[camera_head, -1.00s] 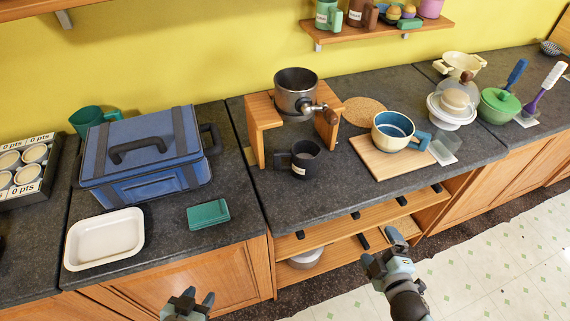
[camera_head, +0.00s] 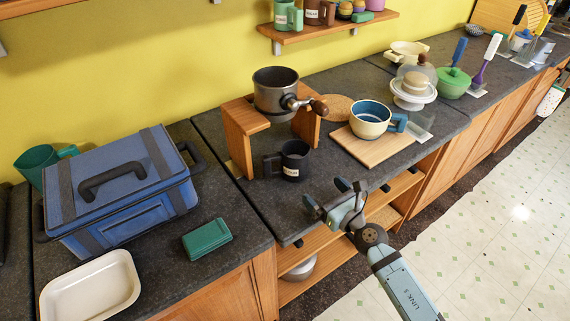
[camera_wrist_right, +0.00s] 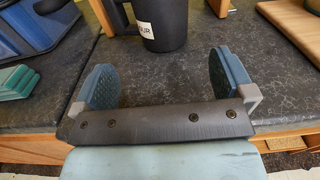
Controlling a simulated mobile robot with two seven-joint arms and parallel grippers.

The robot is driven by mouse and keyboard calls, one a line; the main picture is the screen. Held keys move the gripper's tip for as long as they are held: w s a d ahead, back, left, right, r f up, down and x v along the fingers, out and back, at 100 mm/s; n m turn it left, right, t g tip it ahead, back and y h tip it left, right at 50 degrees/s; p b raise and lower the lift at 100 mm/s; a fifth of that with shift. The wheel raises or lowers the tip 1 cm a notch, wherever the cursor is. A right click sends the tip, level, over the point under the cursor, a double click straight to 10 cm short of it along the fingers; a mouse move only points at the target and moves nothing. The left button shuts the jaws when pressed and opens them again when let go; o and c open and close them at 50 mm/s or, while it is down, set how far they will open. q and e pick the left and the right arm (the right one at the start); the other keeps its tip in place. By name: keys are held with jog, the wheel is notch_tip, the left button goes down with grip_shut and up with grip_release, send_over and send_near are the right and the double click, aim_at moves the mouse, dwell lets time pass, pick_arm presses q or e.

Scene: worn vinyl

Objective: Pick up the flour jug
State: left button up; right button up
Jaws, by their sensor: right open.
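The flour jug (camera_head: 295,161) is a dark grey mug with a handle on its left and a small white label. It stands upright on the dark counter under the front of a wooden stand. In the right wrist view the jug (camera_wrist_right: 160,32) shows beyond the fingers, its label partly readable and its top cut off. My right gripper (camera_head: 329,198) is open and empty at the counter's front edge, in front of the jug and apart from it. Its two blue-grey pads (camera_wrist_right: 160,80) are spread, with bare counter between them. My left gripper is out of view.
A metal pot with a crank (camera_head: 276,95) sits in the wooden stand (camera_head: 240,128) above and behind the jug. A cutting board (camera_head: 372,150) with a cream-blue pot (camera_head: 371,118) is to the right.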

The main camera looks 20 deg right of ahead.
aim_at(303, 169)
jog(key=x, duration=0.6)
jog(key=shift+w, duration=0.15)
jog(key=x, duration=0.6)
jog(key=shift+w+a, duration=0.1)
jog(key=shift+w, duration=0.15)
jog(key=c, duration=1)
jog(key=shift+r, duration=0.1)
